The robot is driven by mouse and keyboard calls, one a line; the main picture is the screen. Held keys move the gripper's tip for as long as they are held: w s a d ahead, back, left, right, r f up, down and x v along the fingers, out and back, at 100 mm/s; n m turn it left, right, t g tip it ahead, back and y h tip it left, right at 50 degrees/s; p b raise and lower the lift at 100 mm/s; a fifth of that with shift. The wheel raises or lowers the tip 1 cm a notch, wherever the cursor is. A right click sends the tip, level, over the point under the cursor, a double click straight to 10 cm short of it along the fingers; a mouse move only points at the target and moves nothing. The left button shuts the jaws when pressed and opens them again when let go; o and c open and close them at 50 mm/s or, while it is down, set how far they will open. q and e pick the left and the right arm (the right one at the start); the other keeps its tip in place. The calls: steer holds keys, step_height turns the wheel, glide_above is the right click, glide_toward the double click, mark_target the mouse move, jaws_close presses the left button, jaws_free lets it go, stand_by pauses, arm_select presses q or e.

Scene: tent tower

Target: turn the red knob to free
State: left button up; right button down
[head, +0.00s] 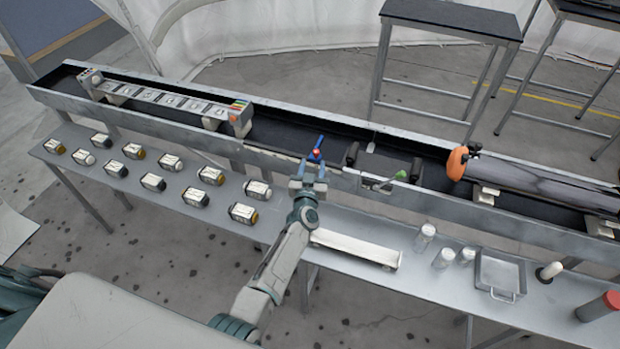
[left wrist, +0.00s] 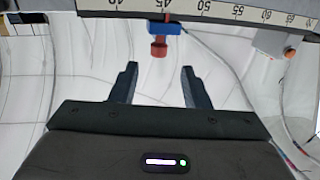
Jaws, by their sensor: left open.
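The red knob (head: 315,153) is small and sits by a blue piece (head: 319,142) at the trough's near wall in the head view. In the left wrist view the red knob (left wrist: 158,47) sticks out from the blue block (left wrist: 164,28), below a numbered scale (left wrist: 215,10). My left gripper (head: 308,168) is open, and its fingers point at the knob. In the left wrist view the left gripper (left wrist: 160,70) has empty space between its fingertips, and the knob lies just beyond them, roughly centred. I cannot tell which way the knob is turned. My right gripper is not in view.
A long metal trough (head: 275,150) runs behind a grey table (head: 380,228). Several labelled blocks (head: 153,182) stand left of my arm. A white tray (head: 355,248), small jars (head: 425,236) and a metal pan (head: 498,272) lie to the right. A green lever (head: 400,175) is right of the knob.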

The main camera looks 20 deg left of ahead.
arm_select(q)
steer(key=s+d, duration=0.1)
steer(key=s, duration=0.5)
stand_by(0.4)
